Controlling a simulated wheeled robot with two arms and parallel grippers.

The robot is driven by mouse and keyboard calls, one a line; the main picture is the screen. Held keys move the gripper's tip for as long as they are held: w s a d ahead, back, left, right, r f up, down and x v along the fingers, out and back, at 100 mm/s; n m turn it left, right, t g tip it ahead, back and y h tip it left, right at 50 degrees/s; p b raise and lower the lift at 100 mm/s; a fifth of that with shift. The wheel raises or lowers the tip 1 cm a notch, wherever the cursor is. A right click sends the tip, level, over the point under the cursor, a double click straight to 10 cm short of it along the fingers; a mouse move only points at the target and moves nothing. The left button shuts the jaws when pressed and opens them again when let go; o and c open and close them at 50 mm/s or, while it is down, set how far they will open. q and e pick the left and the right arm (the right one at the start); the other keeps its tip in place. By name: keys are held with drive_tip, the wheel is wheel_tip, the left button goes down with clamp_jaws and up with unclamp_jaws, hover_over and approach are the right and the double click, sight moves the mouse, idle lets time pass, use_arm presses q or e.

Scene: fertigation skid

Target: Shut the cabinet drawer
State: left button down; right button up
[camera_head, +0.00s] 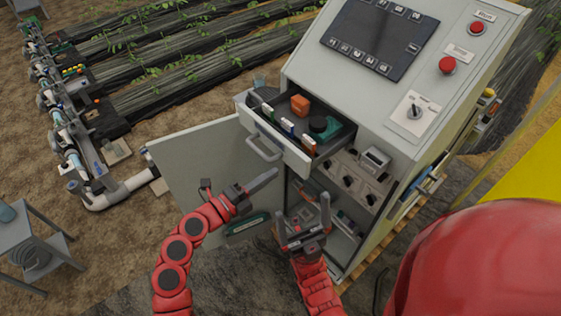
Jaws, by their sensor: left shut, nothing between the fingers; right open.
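The cabinet drawer (268,147) is pulled out of the grey cabinet (309,63) and holds an orange block, a dark round item and several small coloured items. Its handle (262,148) is on the front panel, facing lower left. My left gripper (275,173) is shut and empty, just below the handle and the drawer front; I cannot tell whether it touches. My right gripper (302,205) is open and empty, with its fingers pointing up, below the drawer and in front of the open lower compartment.
The cabinet door (195,160) stands open to the left, behind my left arm. Switches (350,180) sit inside the compartment. The sloped panel has a screen (378,38) and red buttons (447,65). A grey side table (35,235) is at far left. Pipes (105,196) run behind.

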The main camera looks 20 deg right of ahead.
use_arm(q)
drive_tip(key=p+x, duration=0.1)
drive_tip(key=x, duration=0.2)
drive_tip(key=shift+w+d+r, duration=0.1)
drive_tip(key=shift+d+r, duration=0.05)
drive_tip(key=shift+d, duration=0.15)
drive_tip(key=shift+w+d, duration=0.15)
drive_tip(key=shift+d, duration=0.15)
drive_tip(key=shift+d, duration=0.45)
approach(333, 130)
drive_tip(key=shift+f, duration=0.5)
drive_tip(key=b+x, duration=0.3)
drive_tip(key=x, duration=0.7)
drive_tip(key=shift+f, duration=0.15)
drive_tip(key=shift+d+b, duration=0.1)
drive_tip(key=shift+b, duration=0.2)
drive_tip(key=shift+r, duration=0.45)
